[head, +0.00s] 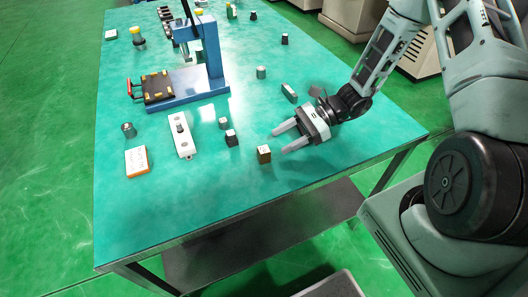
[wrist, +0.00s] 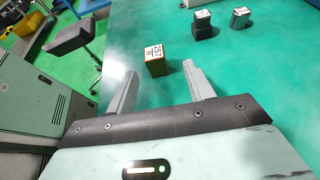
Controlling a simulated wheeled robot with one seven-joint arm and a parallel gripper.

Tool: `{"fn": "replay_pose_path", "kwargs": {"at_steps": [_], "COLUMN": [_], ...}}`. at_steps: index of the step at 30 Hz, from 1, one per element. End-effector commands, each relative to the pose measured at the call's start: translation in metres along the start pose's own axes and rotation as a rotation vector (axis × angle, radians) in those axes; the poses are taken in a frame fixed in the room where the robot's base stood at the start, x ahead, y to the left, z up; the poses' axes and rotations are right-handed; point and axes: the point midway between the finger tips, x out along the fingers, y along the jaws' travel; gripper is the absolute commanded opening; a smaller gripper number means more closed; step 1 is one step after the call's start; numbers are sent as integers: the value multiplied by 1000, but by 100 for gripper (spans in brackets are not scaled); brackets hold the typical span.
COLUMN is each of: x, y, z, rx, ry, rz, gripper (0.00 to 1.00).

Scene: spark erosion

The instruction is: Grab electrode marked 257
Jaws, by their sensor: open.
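The electrode marked 257 (head: 264,155) is a small brown, copper-coloured block standing upright on the green table top near its front edge. In the wrist view the same electrode (wrist: 156,66) carries a white label on top that appears to read 257. My gripper (head: 279,141) is open and empty. Its fingers point toward the block, which stands just beyond the fingertips and apart from them. In the wrist view the block is ahead of the gap between the fingertips (wrist: 161,68).
A white plate with a knob (head: 182,136), an orange-white box (head: 137,161) and a blue press stand (head: 203,62) are to the left. A grey block (head: 289,93) lies behind my gripper.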

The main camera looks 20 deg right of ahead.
Motion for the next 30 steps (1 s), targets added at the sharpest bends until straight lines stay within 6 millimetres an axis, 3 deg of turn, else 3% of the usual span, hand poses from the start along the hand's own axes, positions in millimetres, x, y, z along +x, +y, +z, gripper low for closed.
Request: {"fn": "replay_pose_path", "kwargs": {"at_steps": [8,18,27,30], "x": [23,67,72,72], "y": [1,7,7,7], "z": [1,2,0,0], "rx": [0,-1,-2,-2], "ry": [0,1,2,2], "rz": [1,2,0,0], "gripper": [53,53,53,25]}}
